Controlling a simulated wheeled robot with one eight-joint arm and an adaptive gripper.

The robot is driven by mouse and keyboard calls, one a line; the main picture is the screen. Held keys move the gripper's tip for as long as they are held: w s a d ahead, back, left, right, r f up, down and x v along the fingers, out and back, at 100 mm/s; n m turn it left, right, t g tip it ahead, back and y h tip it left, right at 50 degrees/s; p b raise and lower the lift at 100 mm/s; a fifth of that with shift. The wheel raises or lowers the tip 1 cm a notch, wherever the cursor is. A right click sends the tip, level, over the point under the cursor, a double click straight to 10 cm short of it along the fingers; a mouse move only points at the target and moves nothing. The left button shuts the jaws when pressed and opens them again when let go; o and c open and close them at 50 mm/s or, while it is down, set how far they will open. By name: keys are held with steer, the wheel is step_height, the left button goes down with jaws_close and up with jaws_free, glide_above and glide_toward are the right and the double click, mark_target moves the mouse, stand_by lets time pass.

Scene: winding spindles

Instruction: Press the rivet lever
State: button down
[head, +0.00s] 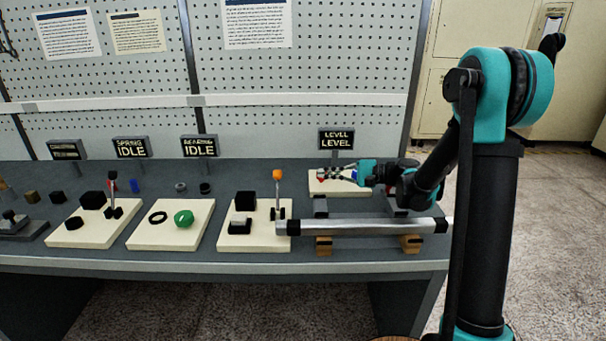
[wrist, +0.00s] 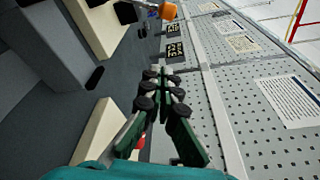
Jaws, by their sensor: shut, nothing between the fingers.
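A lever with an orange knob (head: 277,175) stands upright on a cream base plate (head: 255,240) near the middle of the bench. In the wrist view an orange knob (wrist: 168,10) shows at the top edge, ahead of the fingers. No readable sign names the rivet lever. My gripper (head: 328,172) is to the right of the orange knob, apart from it, pointing left. Its fingers (wrist: 164,76) are shut and empty.
A long metal bar (head: 350,227) lies on wooden blocks in front of my gripper. Black blocks (head: 245,200) stand by the orange-knobbed lever. A LEVEL sign (head: 336,139) stands behind my gripper. A plate with a green disc (head: 184,218) lies to the left.

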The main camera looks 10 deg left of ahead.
mark_target(278, 190)
steer(key=s+a, duration=0.4)
steer(key=a, duration=0.6)
steer(key=shift+a+r, duration=0.3)
